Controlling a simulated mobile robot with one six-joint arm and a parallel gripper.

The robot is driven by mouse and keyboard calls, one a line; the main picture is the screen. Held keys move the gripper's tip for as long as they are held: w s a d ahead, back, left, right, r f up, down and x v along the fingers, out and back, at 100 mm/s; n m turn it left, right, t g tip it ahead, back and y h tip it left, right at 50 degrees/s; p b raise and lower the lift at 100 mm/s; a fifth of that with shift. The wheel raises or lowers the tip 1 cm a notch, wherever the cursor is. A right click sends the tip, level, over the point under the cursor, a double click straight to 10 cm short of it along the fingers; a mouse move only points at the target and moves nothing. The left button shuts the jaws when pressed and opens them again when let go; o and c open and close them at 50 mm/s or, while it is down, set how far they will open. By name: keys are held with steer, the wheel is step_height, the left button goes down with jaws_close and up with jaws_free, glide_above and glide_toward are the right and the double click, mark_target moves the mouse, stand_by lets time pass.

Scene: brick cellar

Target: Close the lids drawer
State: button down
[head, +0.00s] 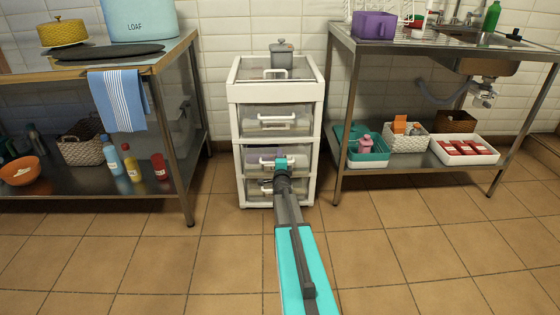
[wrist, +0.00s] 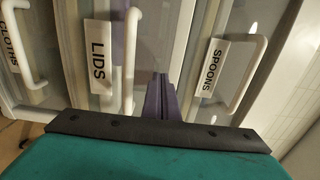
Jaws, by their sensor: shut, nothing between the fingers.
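The lids drawer (head: 254,166) is one of several clear-fronted drawers in a white drawer unit (head: 235,98). In the wrist view its LIDS label (wrist: 98,66) and white handle (wrist: 131,60) stand left of my gripper. Something purple shows through its front. The front looks close to flush with the unit; I cannot tell if a small gap remains. My gripper (wrist: 162,82) is shut and empty, its fingertips at the drawer front beside the handle; contact is unclear. In the head view my gripper (head: 281,160) covers part of this drawer.
The cloths drawer (wrist: 12,65) and the spoons drawer (wrist: 217,70) flank the lids drawer in the wrist view. A grey pot (head: 281,55) stands on the unit. A metal table (head: 180,150) is left, a sink bench (head: 340,120) right. The floor in front is clear.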

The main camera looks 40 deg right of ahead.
steer(key=shift+w+d, duration=0.2)
steer(key=shift+w, duration=0.1)
steer(key=shift+x, duration=2.15)
steer(key=shift+s+a, duration=0.15)
steer(key=shift+b+v, duration=0.5)
steer(key=shift+v, duration=1.95)
steer(key=p+v, duration=0.2)
steer(key=v, duration=0.7)
steer(key=shift+p, duration=0.3)
